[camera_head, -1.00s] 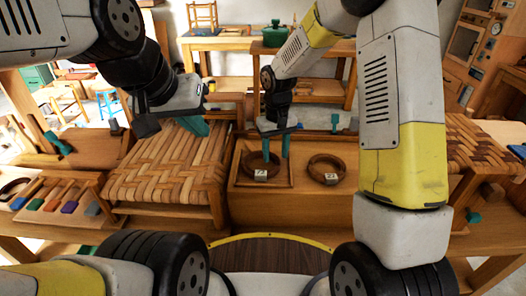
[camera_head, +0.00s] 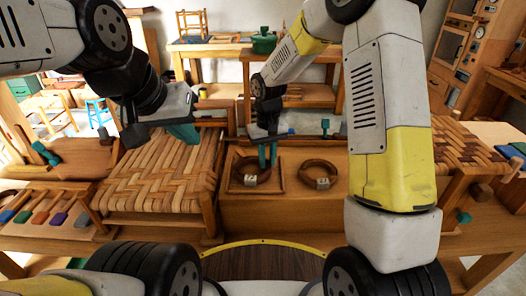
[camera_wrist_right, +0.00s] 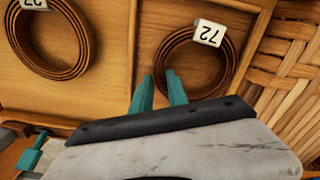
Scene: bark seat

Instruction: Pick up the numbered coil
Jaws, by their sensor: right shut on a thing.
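Two brown wooden coils with white number tags lie on the wooden bench top. The left coil (camera_head: 239,178) sits inside a framed section; it also shows in the right wrist view (camera_wrist_right: 232,72), its tag appearing to read 72. The right coil (camera_head: 308,167) lies outside that section; its tag is partly cut off in the wrist view (camera_wrist_right: 80,60). The coil still rests low on the bench. My left gripper (camera_head: 185,134) hangs over the woven seat; its finger gap is unclear.
The woven bark seat (camera_head: 155,175) stands just left of the coils, with another woven seat (camera_head: 462,145) at right. Coloured-handled tools (camera_head: 45,205) lie in a tray at far left. A green pot (camera_head: 264,43) stands on the back table.

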